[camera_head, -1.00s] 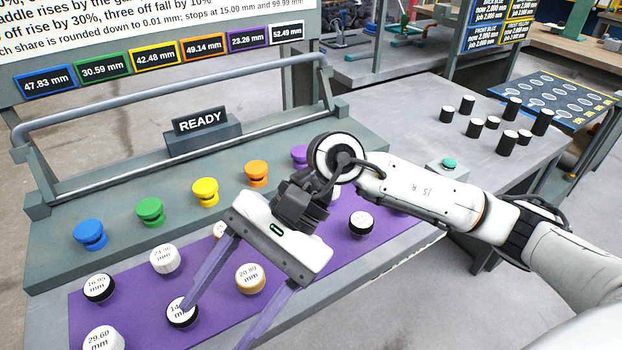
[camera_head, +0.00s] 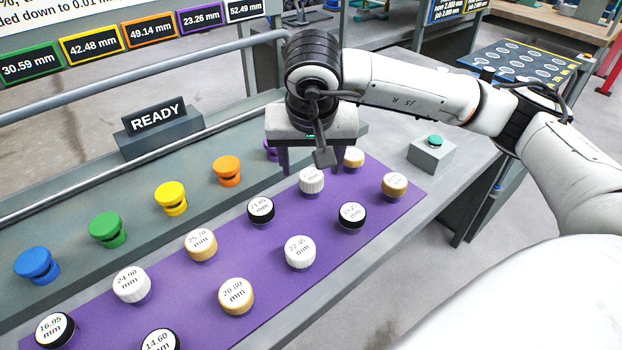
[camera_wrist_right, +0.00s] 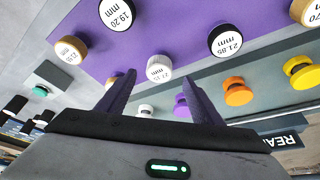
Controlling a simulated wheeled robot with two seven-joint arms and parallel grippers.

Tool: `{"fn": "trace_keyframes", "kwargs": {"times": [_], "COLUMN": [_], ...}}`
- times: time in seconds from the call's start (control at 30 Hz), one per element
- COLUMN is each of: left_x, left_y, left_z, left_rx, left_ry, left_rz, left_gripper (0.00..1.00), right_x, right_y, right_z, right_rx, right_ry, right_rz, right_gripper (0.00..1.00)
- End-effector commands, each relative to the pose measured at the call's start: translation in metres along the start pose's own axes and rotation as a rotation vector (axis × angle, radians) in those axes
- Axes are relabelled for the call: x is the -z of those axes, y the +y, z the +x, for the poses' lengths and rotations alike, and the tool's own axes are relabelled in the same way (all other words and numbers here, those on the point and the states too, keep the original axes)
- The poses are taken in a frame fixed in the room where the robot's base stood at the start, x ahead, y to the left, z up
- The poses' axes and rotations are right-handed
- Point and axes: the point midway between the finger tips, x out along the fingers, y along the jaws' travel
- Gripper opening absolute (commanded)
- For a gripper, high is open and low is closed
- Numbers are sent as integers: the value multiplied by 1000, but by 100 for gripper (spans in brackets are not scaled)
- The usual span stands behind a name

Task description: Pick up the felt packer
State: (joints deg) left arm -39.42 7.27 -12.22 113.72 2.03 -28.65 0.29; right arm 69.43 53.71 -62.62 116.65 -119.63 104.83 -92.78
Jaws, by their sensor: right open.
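Several short round packers with size labels stand on the purple mat (camera_head: 190,315). Some have black sides, some tan sides, and some are white and ribbed; I cannot tell for sure which is felt. My right gripper (camera_head: 310,168) points down, open and empty, near the far end of the mat. A white ribbed packer (camera_head: 312,183) stands just by its fingertips. In the right wrist view this packer (camera_wrist_right: 159,69) shows between the open fingers (camera_wrist_right: 158,80), with a black-sided 21.85 mm packer (camera_wrist_right: 225,40) to its right. A tan packer (camera_head: 354,158) stands just right of the gripper. My left gripper is not in view.
Blue (camera_head: 37,265), green (camera_head: 107,229), yellow (camera_head: 171,198) and orange (camera_head: 227,171) knobs line the raised ledge behind the mat. A purple knob is partly hidden by my gripper. A READY sign (camera_head: 158,118) and a rail stand behind. A green button box (camera_head: 431,152) sits right.

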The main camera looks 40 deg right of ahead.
Motion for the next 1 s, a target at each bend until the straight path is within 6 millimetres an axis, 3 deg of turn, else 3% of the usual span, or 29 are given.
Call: {"fn": "trace_keyframes", "kwargs": {"times": [0.23, 0.57, 0.83, 1.0], "left_x": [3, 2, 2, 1], "left_y": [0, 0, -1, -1], "left_z": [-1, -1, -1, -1], "left_rx": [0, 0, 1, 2], "left_ry": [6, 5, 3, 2], "left_rz": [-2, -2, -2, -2], "left_gripper": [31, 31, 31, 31], "right_x": [-3, -2, -2, -2], "right_y": [2, 2, 2, 2], "right_z": [37, 45, 45, 45], "right_rx": [-2, 1, 1, 1], "right_ry": [-4, -1, -1, -1], "right_rz": [0, 1, 1, 1], "right_gripper": [60, 60, 16, 16]}}
